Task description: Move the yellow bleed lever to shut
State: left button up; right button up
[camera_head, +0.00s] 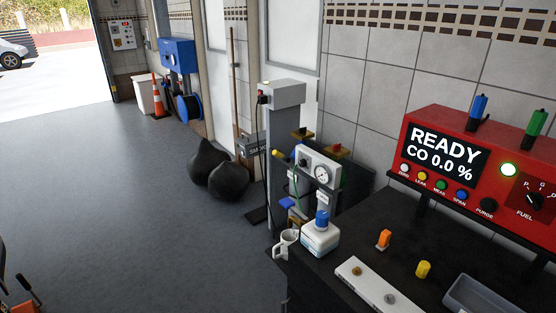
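A yellow-tipped lever (281,154) sticks out on the left side of a small white unit with a round gauge (321,174), at the far left end of the dark bench. It looks like the bleed lever; its exact setting and any shut marking are too small to read. Neither gripper can be made out in the head view, and nothing touches the lever.
A blue-capped white bottle (320,238) and white mug (287,243) stand before the gauge unit. An orange piece (384,239), yellow piece (423,269) and white strip (377,286) lie on the bench. A red analyser (465,165) stands right. Black-and-orange equipment (25,290) is lower left; open floor lies left.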

aim_at(276, 152)
jog(key=i+j+z, duration=0.1)
jog(key=z, duration=0.4)
jog(key=i+j+z, duration=0.1)
jog(key=j+z, duration=0.15)
jog(key=z, duration=0.25)
jog(key=i+j+z, duration=0.1)
jog(key=j+z, duration=0.15)
jog(key=j, duration=0.25)
jog(key=j+z, duration=0.25)
jog(key=j, duration=0.25)
jog(key=j+z, duration=0.1)
jog(key=j, duration=0.45)
jog(key=i+j+z, duration=0.1)
jog(key=j, duration=0.4)
